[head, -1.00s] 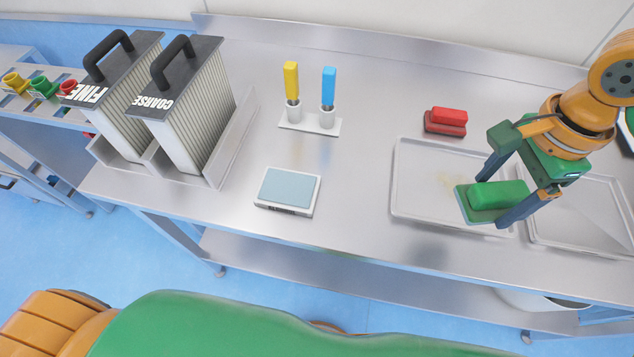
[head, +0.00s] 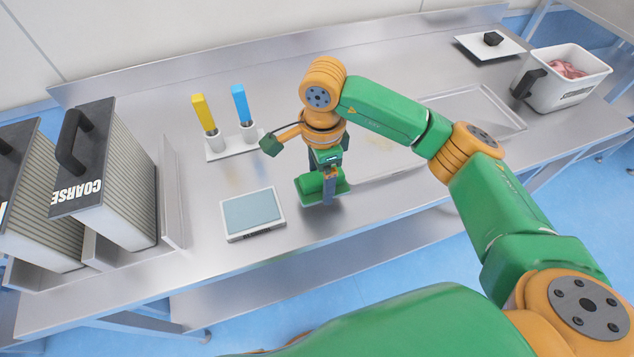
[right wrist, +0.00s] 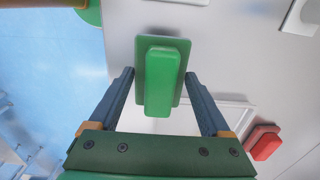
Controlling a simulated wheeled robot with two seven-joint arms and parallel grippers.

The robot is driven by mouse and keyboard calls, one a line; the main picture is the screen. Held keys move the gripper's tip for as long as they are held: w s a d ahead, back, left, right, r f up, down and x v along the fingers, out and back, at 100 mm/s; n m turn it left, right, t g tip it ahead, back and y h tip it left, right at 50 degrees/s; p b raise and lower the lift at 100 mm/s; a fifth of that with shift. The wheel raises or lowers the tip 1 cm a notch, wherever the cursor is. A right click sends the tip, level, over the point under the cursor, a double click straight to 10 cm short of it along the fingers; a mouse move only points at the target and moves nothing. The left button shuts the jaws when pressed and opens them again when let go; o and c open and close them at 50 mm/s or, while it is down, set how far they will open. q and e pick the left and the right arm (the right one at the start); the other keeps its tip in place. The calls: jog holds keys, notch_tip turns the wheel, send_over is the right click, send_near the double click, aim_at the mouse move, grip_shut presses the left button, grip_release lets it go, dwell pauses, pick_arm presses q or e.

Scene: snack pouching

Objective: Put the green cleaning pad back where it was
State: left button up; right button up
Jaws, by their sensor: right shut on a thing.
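The green cleaning pad (head: 309,184) is a bright green block on a darker green flat base. My right gripper (head: 326,187) is shut on it, just right of the scale. In the right wrist view the pad (right wrist: 162,78) sits between the two fingers (right wrist: 162,92), its base facing the metal table. I cannot tell whether it touches the table or hangs just above it. The arm hides part of the gripper in the head view. My left gripper is not in view.
A scale (head: 252,213) stands close left of the pad. Behind it is a holder (head: 231,150) with yellow and blue handled tools. A tray (head: 383,175) lies to the right, partly under my arm. A red pad (right wrist: 263,142) shows in the right wrist view. The table's front edge is near.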

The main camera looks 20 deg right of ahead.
aim_at(319, 188)
notch_tip(319, 188, down, 4)
jog(key=shift+w+a+r, duration=0.1)
jog(key=shift+f, duration=0.3)
jog(key=o, duration=1.1)
jog(key=shift+r, duration=0.25)
notch_tip(319, 188, up, 12)
jog(key=shift+r+b, duration=0.1)
jog(key=shift+b, duration=0.35)
